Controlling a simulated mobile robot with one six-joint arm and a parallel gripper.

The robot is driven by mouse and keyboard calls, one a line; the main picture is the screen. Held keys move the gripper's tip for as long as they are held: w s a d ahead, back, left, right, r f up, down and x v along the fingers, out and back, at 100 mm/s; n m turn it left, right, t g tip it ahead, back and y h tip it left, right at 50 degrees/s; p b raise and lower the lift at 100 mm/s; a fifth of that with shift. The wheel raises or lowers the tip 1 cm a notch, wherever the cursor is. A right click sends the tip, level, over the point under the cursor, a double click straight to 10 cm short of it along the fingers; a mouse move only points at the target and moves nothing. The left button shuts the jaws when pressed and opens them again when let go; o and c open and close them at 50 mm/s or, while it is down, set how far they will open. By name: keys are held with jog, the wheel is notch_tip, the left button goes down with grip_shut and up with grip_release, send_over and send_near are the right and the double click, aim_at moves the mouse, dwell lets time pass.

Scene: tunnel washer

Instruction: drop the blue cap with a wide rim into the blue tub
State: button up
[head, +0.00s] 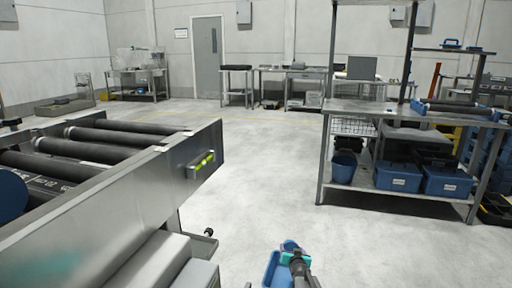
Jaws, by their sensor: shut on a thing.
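My gripper (292,254) is at the bottom of the head view, right of centre, seen small and from behind. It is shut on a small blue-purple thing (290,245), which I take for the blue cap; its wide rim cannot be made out. A blue open container (271,268), which looks like the blue tub, shows just left of my gripper and is cut by the frame's bottom edge. The cap is close beside or above its far right edge; I cannot tell which. The inside of the container is mostly hidden.
A roller conveyor (120,180) with a steel side wall fills the left. A steel workbench (400,112) stands at the right, with a blue bucket (344,167) and two blue lidded boxes (398,178) (447,182) on its lower shelf. The floor between is clear.

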jog(key=shift+f+b, duration=2.95)
jog(key=shift+b, duration=0.1)
jog(key=o, duration=1.3)
jog(key=shift+o, duration=0.2)
jog(key=shift+s, duration=0.15)
jog(key=p+v, duration=0.3)
jog(key=v, duration=1)
jog(key=shift+s+r, duration=0.15)
jog(key=shift+s, duration=0.05)
